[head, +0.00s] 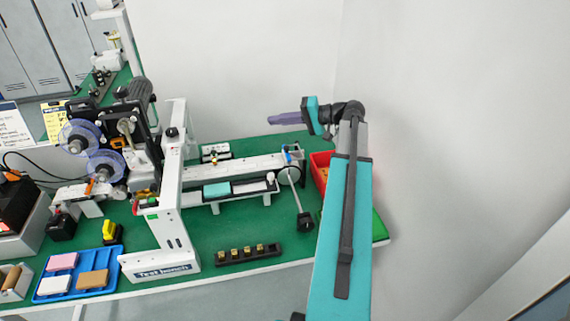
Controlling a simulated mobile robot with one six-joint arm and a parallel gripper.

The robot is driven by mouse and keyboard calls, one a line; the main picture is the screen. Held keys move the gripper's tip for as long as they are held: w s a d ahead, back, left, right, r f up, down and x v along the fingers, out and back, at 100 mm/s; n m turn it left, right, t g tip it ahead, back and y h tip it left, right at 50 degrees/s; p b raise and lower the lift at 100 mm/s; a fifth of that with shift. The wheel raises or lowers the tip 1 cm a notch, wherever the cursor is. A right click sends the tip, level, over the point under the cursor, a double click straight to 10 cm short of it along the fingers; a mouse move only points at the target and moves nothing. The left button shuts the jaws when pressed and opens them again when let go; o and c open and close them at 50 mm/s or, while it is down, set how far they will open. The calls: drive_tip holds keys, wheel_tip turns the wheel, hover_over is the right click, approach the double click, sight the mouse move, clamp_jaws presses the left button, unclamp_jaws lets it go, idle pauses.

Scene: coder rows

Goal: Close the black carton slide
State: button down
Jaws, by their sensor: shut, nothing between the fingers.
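My gripper (284,118) is at the upper right of the head view, with its purple fingers pointing left and shut on nothing. It is raised above the back of the green bench, apart from the machine. A narrow black slide-like rail (240,193) runs along the front of the machine's pale conveyor (238,169). A teal block (216,189) sits at its left part and a white knob (270,177) stands at its right end. I take this rail for the carton slide; how far open it is cannot be told.
A white upright frame (170,195) stands left of the conveyor. A rod with a black end (305,221) juts forward at right. A black strip with brass pieces (248,254) and a blue tray (77,273) lie in front. A red bin (321,165) is partly behind my arm.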

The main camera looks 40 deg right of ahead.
drive_tip(key=s+d+f+g+p, duration=0.2)
drive_tip(key=s+f+g+p, duration=0.1)
drive_tip(key=s+f, duration=0.8)
drive_tip(key=s+g, duration=0.1)
drive_tip(key=s, duration=0.1)
drive_tip(key=shift+s+d, duration=0.15)
drive_tip(key=shift+s, duration=0.25)
drive_tip(key=shift+w, duration=0.1)
drive_tip(key=b+x, duration=0.1)
drive_tip(key=x, duration=0.9)
drive_tip(key=shift+b, duration=0.35)
